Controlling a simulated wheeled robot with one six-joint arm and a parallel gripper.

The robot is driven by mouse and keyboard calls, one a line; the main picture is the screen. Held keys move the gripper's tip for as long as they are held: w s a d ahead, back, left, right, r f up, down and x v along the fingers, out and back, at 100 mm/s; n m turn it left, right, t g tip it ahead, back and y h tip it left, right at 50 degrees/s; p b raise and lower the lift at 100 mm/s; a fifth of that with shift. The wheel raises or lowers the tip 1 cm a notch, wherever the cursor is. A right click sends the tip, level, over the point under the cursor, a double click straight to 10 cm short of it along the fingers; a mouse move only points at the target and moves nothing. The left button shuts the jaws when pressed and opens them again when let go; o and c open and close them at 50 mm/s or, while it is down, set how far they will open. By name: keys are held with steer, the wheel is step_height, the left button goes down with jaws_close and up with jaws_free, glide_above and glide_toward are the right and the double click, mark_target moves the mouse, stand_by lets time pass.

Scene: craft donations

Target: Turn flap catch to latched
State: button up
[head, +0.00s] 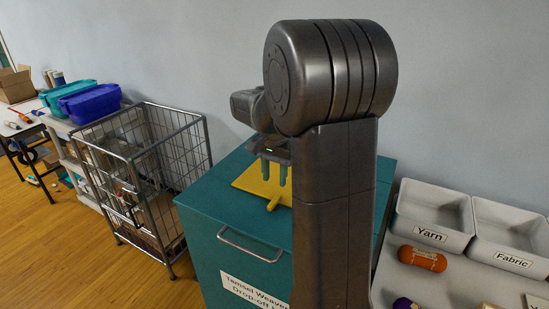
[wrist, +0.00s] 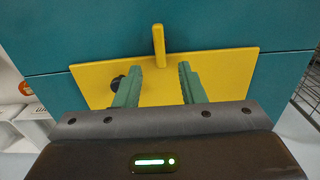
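A yellow plate (wrist: 225,72) lies on the teal top of the drop-off box (head: 212,203); in the head view the plate (head: 247,184) is partly hidden by my arm. A yellow bar, which looks like the flap catch (wrist: 158,45), sticks out past the plate's edge onto the teal surface. It also shows in the head view (head: 273,203), pointing toward the box's front. A black knob (wrist: 116,84) is on the plate, partly behind my left finger. My gripper (wrist: 159,70) is open and empty over the plate, its fingertips short of the bar.
The box front has a metal handle (head: 250,246) and a label. A wire cart (head: 142,170) stands left of the box. At right, bins marked Yarn (head: 432,212) and Fabric (head: 505,235) stand on a table with an orange yarn roll (head: 422,259).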

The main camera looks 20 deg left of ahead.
step_height(320, 180, up, 6)
glide_above(274, 199)
steer(key=shift+r, duration=0.15)
steer(key=shift+d, duration=0.1)
stand_by(0.4)
step_height(274, 199, down, 14)
steer(key=shift+r, duration=0.1)
stand_by(0.5)
